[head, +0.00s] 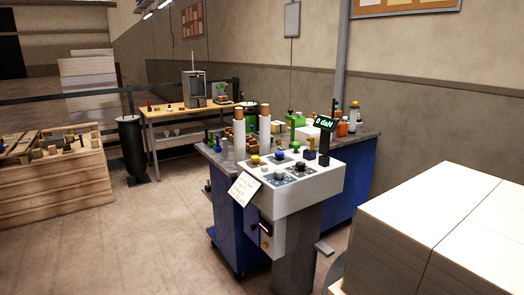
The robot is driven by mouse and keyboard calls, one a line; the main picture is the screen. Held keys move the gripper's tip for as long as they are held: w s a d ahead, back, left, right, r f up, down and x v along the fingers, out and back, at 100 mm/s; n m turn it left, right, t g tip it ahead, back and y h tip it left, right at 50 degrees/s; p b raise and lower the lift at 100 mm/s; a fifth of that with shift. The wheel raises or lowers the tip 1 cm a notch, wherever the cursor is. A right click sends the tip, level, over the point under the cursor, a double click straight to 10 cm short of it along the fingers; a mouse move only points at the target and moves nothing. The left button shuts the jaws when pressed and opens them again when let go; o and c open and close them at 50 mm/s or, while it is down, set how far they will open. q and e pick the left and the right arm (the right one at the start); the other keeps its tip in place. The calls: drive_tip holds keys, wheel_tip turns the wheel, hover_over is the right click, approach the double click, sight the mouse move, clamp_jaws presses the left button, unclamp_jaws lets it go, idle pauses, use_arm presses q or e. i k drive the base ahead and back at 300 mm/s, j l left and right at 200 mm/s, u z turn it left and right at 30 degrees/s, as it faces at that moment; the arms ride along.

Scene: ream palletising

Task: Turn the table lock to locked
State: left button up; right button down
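A white control console (310,193) stands in the middle of the head view on a grey column. Its sloped top carries a black rotary knob (300,165) on a dark plate and another dark knob (279,175) on a blue plate. A yellow button (255,159) and a further dark knob (280,156) sit behind them. I cannot read the labels, so I cannot tell which knob is the table lock or how it is set. Neither of my grippers is in view.
A display (324,123) reading "0 daN" rises from the console. A paper note (244,187) hangs at its left corner. Behind it is a cluttered blue workbench (352,180). A large white-topped stack (450,215) fills the right foreground. The floor (150,240) at left is clear.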

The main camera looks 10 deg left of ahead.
sight(254, 159)
drive_tip(key=i+j+z, duration=0.25)
drive_tip(key=i+j, duration=0.15)
drive_tip(key=j, duration=0.2)
drive_tip(key=i+j+z, duration=0.1)
drive_tip(key=j, duration=0.25)
drive_tip(key=i+j+z, duration=0.1)
drive_tip(key=i+j, duration=0.2)
drive_tip(key=i+j+z, duration=0.1)
drive_tip(key=j, duration=0.3)
drive_tip(key=i+j+z, duration=0.15)
drive_tip(key=i+j, duration=0.1)
drive_tip(key=j, duration=0.1)
